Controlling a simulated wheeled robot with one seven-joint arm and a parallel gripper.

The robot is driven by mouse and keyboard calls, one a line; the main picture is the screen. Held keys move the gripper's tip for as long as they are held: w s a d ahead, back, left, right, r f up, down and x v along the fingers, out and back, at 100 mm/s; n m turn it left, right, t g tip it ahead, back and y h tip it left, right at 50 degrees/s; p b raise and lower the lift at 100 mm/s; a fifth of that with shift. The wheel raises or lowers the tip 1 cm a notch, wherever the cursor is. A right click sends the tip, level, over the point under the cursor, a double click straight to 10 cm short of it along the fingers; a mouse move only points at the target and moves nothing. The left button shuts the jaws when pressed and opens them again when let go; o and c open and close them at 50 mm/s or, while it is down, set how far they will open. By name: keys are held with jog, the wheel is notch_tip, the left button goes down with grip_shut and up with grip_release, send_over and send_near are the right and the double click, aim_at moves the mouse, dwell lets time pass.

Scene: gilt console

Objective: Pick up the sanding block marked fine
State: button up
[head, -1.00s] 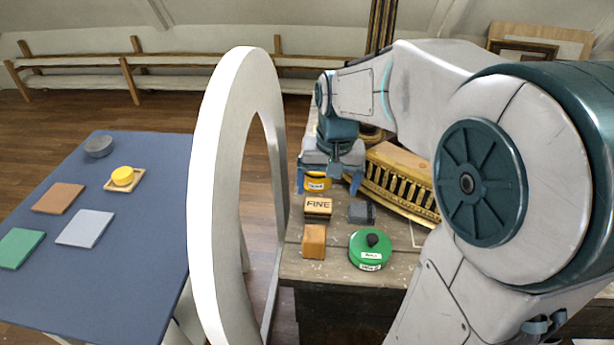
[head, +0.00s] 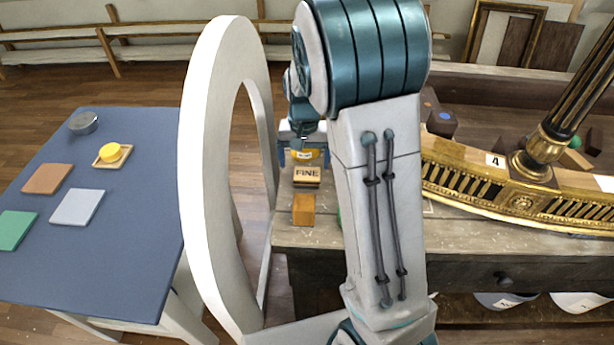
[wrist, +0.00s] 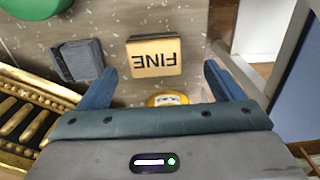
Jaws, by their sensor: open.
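The sanding block marked FINE (head: 307,174) has a tan top with black letters and lies on the wooden bench. In the wrist view the FINE block (wrist: 154,55) lies between and just beyond the fingertips, its letters upside down. My gripper (head: 303,155) is open and empty, hanging on the far side of the block, over a yellow tin (head: 304,154). In the wrist view both blue fingers of my gripper (wrist: 160,69) are spread wider than the block and do not visibly touch it. The tin (wrist: 168,99) is partly hidden by my gripper.
A dark grey block (wrist: 76,60) lies beside the FINE block, and an orange-brown block (head: 303,209) lies nearer. A green tin (wrist: 30,8) and a gilt moulding (head: 470,187) are close. A tall white ring (head: 205,170) stands between bench and blue table (head: 120,245).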

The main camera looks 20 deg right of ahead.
aim_at(307, 173)
jog(key=shift+s+d+f+p, duration=0.1)
jog(key=shift+d+f+p, duration=0.15)
jog(key=shift+f, duration=1.1)
jog(key=shift+d+f+p, duration=0.1)
jog(key=shift+f+p, duration=0.1)
jog(key=shift+f, duration=1.15)
jog(key=c, duration=1.2)
jog(key=shift+o, duration=0.2)
jog(key=shift+r, duration=0.1)
jog(key=shift+r, duration=0.6)
notch_tip(307, 173, up, 3)
jog(key=shift+f+b, duration=0.1)
jog(key=shift+b, duration=0.25)
jog(key=s+d+r+b, duration=0.1)
jog(key=s+d+r, duration=0.5)
jog(key=d, duration=0.4)
jog(key=shift+r+b, duration=0.4)
